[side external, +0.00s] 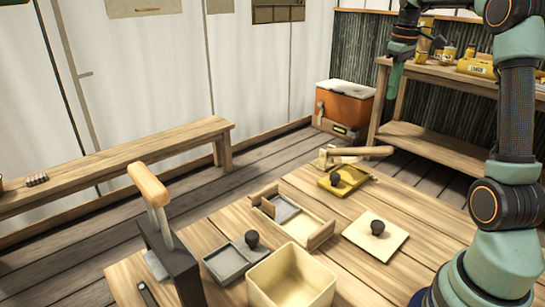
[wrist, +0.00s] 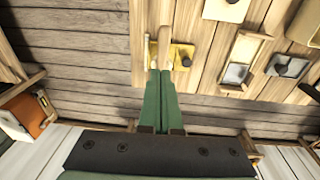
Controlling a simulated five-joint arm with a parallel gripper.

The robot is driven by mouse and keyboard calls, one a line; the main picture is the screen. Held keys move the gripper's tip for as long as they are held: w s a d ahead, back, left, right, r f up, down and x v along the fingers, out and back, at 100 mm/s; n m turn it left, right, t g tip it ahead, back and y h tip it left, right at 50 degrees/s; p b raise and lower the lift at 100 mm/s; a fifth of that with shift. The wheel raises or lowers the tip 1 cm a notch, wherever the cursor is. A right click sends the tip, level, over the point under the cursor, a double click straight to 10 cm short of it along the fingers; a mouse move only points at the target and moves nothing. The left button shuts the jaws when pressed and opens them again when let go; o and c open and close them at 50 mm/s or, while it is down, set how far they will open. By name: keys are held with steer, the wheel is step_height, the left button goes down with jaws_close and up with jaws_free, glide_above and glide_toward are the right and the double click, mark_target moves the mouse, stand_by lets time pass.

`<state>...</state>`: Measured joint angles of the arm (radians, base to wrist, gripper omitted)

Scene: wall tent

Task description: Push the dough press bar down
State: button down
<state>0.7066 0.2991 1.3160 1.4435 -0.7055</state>
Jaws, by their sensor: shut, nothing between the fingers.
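A wooden bar (side external: 362,151) that looks like the dough press bar lies nearly level at the far end of the table, running from a pale block. A yellow tray (side external: 360,173) with a dark knob sits below and beside it. In the wrist view the bar (wrist: 165,30) is beyond my fingertips, next to the yellow tray (wrist: 183,55). My gripper (side external: 391,92) is shut and empty, its green fingers pointing down, higher than the bar in the side view. The fingers (wrist: 159,74) are together in the wrist view; they may hide part of the bar.
The wooden table (side external: 345,205) also holds a wooden frame (side external: 321,236), a knobbed cream board (side external: 372,243), a grey tray (side external: 224,265), a cream box (side external: 262,297) and an upright wood-handled lever (side external: 149,184). An orange cooler (side external: 345,105) and a shelf bench (side external: 430,145) stand behind.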

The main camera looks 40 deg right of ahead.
glide_toward(383, 146)
steer(key=f, duration=0.3)
steer(key=w+f, duration=0.1)
steer(key=f, duration=0.1)
steer(key=shift+f, duration=0.1)
steer(key=shift+s+f, duration=0.35)
steer(key=shift+f, duration=0.25)
